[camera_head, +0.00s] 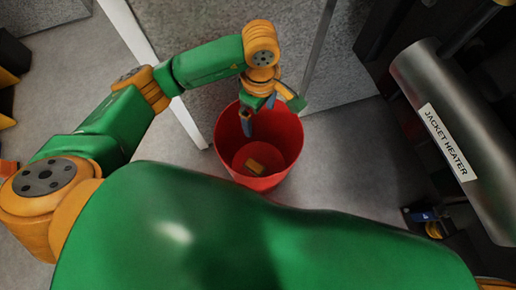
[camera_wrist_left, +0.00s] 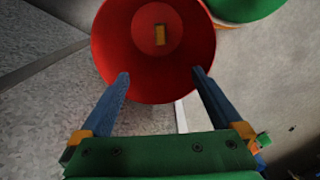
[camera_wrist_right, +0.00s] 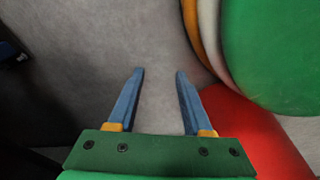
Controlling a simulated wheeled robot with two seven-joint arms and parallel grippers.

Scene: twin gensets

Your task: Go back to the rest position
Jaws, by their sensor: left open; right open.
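My left gripper (camera_head: 258,115) hangs over the red bucket (camera_head: 281,173), with its blue fingers at the bucket's mouth. In the left wrist view my left gripper (camera_wrist_left: 162,85) is open, with nothing between its fingers, and the red bucket (camera_wrist_left: 115,55) lies beyond the fingertips. A small yellow block (camera_head: 254,166) lies on the bucket's floor; it also shows in the left wrist view (camera_wrist_left: 160,35). My right gripper (camera_wrist_right: 159,75) is open and empty above bare grey floor. The head view does not clearly show my right gripper.
A grey panel with a white edge (camera_head: 150,50) rises behind the bucket. The red bucket also shows at the lower right of the right wrist view (camera_wrist_right: 250,130). Grey floor (camera_head: 345,150) is clear right of the bucket.

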